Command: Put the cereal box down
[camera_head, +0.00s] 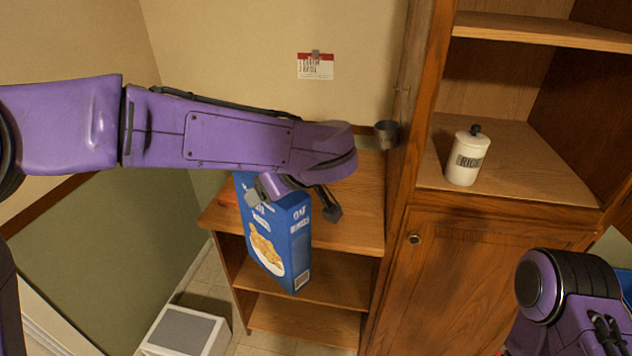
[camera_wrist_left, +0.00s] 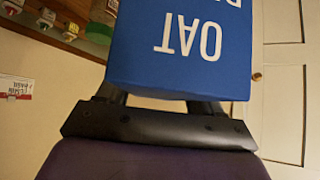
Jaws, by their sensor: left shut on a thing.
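The blue cereal box (camera_head: 283,238), with "OAT" lettering and a picture of cereal, hangs tilted in front of the low wooden shelf unit. My left gripper (camera_head: 294,200) is shut on its upper part, with one finger on either side. In the left wrist view the box's blue end (camera_wrist_left: 180,50) fills the top middle between the fingers, its lettering upside down. Its far part is cut off there. Part of my right arm shows at the lower right of the head view, but its gripper is not visible.
The shelf unit's wooden top (camera_head: 352,205) has clear room right of the box. A tall cabinet (camera_head: 450,280) stands beside it, holding a white canister (camera_head: 467,157). A white bin (camera_head: 187,331) stands on the floor.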

